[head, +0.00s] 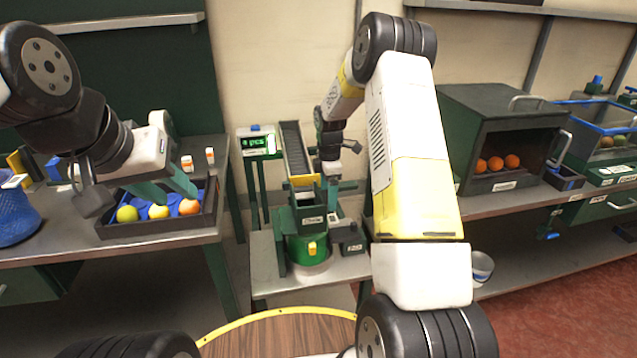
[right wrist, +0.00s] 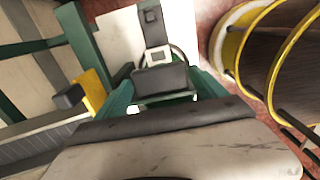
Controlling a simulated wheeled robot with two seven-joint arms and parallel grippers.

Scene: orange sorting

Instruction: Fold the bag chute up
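The green machine (head: 308,248) stands on a low grey table at the centre of the head view, below a dark sloping conveyor (head: 296,150). A labelled green box-like part on its front looks like the bag chute (head: 312,219), but I cannot tell its fold angle. My right gripper (head: 331,180) hangs just above and behind this part, its fingertips mostly hidden. In the right wrist view its green fingers (right wrist: 164,92) are apart, with a dark flap (right wrist: 160,80) and a light box beyond them. My left gripper (head: 170,188) is open over the fruit tray, apparently empty.
A dark tray (head: 160,230) holds a green, a yellow and an orange fruit at left. A green display (head: 259,143) stands beside the conveyor. A dark box (head: 505,185) with oranges is on the right bench. A round yellow-rimmed wooden table (head: 275,335) is in front.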

